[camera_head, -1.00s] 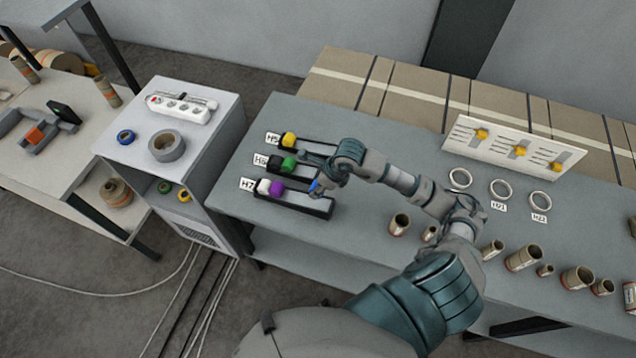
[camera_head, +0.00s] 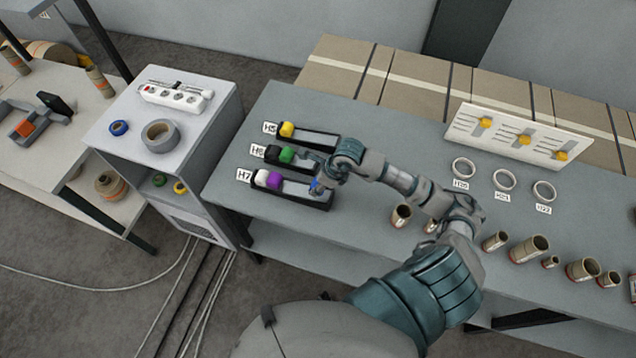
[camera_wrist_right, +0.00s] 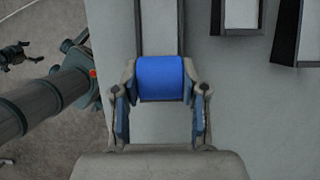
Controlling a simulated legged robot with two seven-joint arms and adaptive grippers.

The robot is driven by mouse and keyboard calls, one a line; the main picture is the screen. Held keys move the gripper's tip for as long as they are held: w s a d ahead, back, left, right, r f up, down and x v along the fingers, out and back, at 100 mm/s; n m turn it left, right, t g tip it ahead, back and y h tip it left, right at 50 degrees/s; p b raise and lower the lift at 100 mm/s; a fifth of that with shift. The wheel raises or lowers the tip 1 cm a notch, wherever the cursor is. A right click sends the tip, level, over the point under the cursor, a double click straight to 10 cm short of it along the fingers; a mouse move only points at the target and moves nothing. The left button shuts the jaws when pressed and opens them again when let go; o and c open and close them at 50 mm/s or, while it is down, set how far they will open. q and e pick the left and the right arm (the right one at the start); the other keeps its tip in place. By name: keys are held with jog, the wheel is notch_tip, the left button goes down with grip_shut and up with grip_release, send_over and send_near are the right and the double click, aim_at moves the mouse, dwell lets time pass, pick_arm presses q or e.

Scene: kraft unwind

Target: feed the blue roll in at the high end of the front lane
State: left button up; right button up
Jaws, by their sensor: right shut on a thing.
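My right gripper (camera_head: 317,186) is shut on the blue roll (camera_wrist_right: 160,78), which sits between its two fingers in the right wrist view. In the head view the gripper is at the right end of the front lane (camera_head: 318,203), labelled H7, and mostly hides the roll. In the wrist view the lane (camera_wrist_right: 159,25) runs straight away from the roll. I cannot tell whether the roll touches the lane. A purple roll (camera_head: 274,181) and a white roll (camera_head: 261,177) sit at the lane's left end.
Behind lie the H6 lane with a green roll (camera_head: 286,154) and the H5 lane with a yellow roll (camera_head: 287,129). Several cardboard tubes (camera_head: 529,249) and flat rings (camera_head: 504,180) stand to the right. The table's front-left corner is clear.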

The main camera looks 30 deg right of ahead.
jog(key=shift+d, duration=0.1)
jog(key=shift+f+b, duration=0.35)
jog(key=shift+f, duration=0.05)
jog(key=shift+f+b, duration=0.85)
jog(key=shift+f, duration=0.05)
jog(key=o, duration=1.5)
jog(key=shift+c, duration=0.2)
